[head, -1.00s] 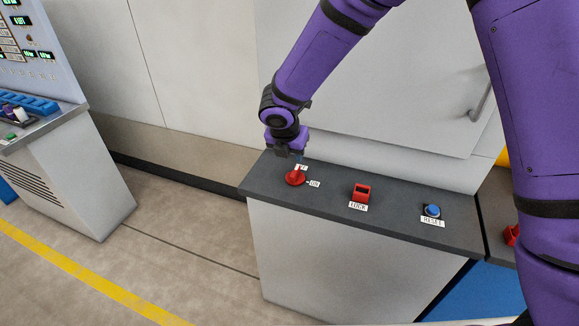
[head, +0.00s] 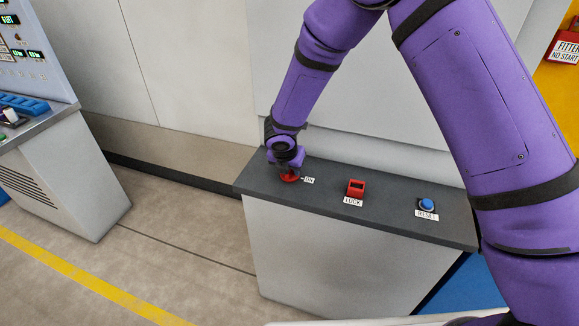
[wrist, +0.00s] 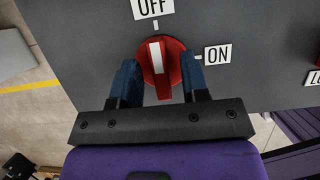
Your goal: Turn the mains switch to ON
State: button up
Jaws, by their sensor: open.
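The red mains switch (head: 290,179) sits at the left end of the dark console top, partly hidden by my gripper in the head view. In the wrist view the switch (wrist: 160,62) is a round red knob with a raised grip and a white stripe. The stripe points up at the OFF label (wrist: 153,8). The ON label (wrist: 217,55) is to its right. My gripper (wrist: 160,80) is open, with one blue-grey finger on each side of the red grip. I cannot tell whether the fingers touch it.
A red LOCK device (head: 356,188) and a blue RESET button (head: 426,204) stand farther right on the console top (head: 390,196). A pale wall panel rises close behind. Another console (head: 60,170) stands at the left, with open floor between.

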jog(key=shift+c, duration=0.2)
grip_shut()
jog(key=shift+m, duration=0.3)
jog(key=m+g+h, duration=0.1)
jog(key=m, duration=0.2)
jog(key=shift+m, duration=0.3)
jog(key=m+g+h, duration=0.1)
jog(key=m, duration=0.3)
jog(key=shift+w+a+m, duration=0.1)
jog(key=shift+m, duration=0.2)
jog(key=m+g, duration=0.2)
jog(key=m, duration=0.2)
jog(key=shift+m+h, duration=0.3)
jog(key=shift+h, duration=0.1)
jog(key=shift+w+m+g, duration=0.1)
jog(key=shift+m+g, duration=0.8)
jog(key=shift+m, duration=1.3)
